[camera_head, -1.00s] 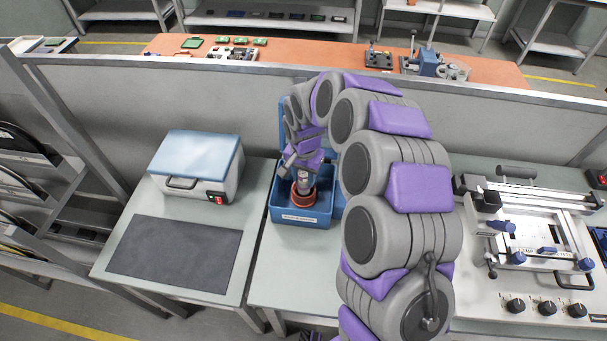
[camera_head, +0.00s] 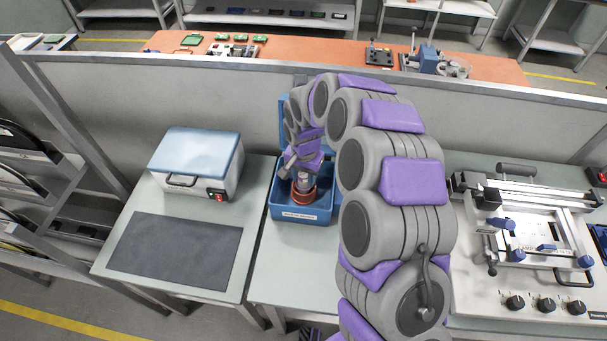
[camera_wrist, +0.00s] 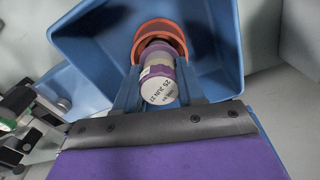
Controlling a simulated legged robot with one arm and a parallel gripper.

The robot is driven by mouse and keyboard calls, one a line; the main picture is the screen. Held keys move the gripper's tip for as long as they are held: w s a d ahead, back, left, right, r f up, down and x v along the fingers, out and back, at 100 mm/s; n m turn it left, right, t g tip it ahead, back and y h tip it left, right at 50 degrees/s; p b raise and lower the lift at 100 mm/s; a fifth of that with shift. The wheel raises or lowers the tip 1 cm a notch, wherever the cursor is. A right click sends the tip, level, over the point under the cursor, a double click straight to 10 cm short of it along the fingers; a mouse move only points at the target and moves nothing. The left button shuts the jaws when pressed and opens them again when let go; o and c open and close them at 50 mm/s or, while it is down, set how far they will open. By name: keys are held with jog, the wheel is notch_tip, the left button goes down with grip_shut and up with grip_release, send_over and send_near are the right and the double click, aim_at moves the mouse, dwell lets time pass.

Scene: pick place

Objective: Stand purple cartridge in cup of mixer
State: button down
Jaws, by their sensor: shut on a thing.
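The purple cartridge (camera_wrist: 158,72) is a round container with a purple band and a white printed end. My gripper (camera_wrist: 158,94) is shut on it, with a finger on each side. The cartridge also shows below my gripper in the head view (camera_head: 303,181). The mixer (camera_head: 300,213) is a blue open box with a raised lid behind. Its orange cup (camera_wrist: 160,28) surrounds the far end of the cartridge in the wrist view. In the head view the cartridge looks roughly upright over or in the cup (camera_head: 302,196). Whether it touches the cup's bottom is hidden.
A white box with a blue lid (camera_head: 197,162) and a dark mat (camera_head: 174,249) are on the table to the left. A printing fixture (camera_head: 535,235) stands on the right. A low partition (camera_head: 240,85) runs behind the tables.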

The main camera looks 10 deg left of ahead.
jog(key=c, duration=0.6)
grip_release()
jog(key=shift+c, duration=0.3)
jog(key=c, duration=0.3)
jog(key=shift+r, duration=0.15)
jog(key=shift+r+p, duration=1.35)
jog(key=shift+r, duration=2.05)
